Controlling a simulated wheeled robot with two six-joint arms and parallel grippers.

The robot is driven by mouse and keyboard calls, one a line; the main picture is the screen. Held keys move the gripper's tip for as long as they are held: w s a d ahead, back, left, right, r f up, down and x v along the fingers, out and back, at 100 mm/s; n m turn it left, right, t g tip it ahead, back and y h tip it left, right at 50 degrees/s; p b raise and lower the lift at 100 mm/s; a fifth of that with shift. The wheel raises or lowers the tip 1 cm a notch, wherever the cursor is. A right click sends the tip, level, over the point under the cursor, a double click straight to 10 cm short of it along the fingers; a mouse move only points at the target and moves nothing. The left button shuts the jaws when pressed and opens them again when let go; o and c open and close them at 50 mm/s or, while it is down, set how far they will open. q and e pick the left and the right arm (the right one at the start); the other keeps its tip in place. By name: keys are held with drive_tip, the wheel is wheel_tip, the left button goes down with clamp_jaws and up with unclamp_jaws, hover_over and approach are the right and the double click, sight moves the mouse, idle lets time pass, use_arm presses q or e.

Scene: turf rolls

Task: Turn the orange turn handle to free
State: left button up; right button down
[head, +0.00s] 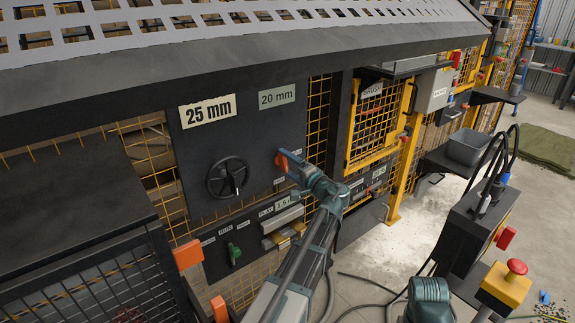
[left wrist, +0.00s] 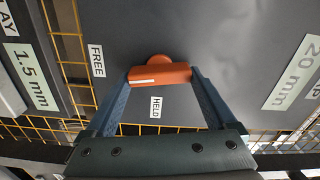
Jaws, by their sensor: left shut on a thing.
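The orange turn handle (head: 282,160) sits on the dark panel (head: 205,150), right of the black handwheel. In the left wrist view the handle (left wrist: 172,72) lies nearly crosswise, with a white mark on its left part. The FREE label (left wrist: 96,60) is to the left of the handle, and the HELD label (left wrist: 155,107) is below it. My left gripper (head: 290,164) is shut on the handle, with one blue finger at each end of it in the left wrist view (left wrist: 160,76).
The black handwheel (head: 228,177) and a green handle (head: 234,255) are on the front left of my arm. Orange blocks (head: 188,254) stand at the lower left. A red stop button on a yellow box (head: 507,284) and a grey bin (head: 466,147) are at right.

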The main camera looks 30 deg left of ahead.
use_arm(q)
drive_tip(key=shift+f+m, duration=0.1)
drive_tip(key=shift+m, duration=0.8)
drive_tip(key=o, duration=1.1)
drive_tip(key=shift+d, duration=0.1)
drive_tip(key=shift+c, duration=0.2)
drive_tip(key=v, duration=1.3)
drive_tip(key=shift+s+d, duration=0.2)
drive_tip(key=shift+d, duration=0.15)
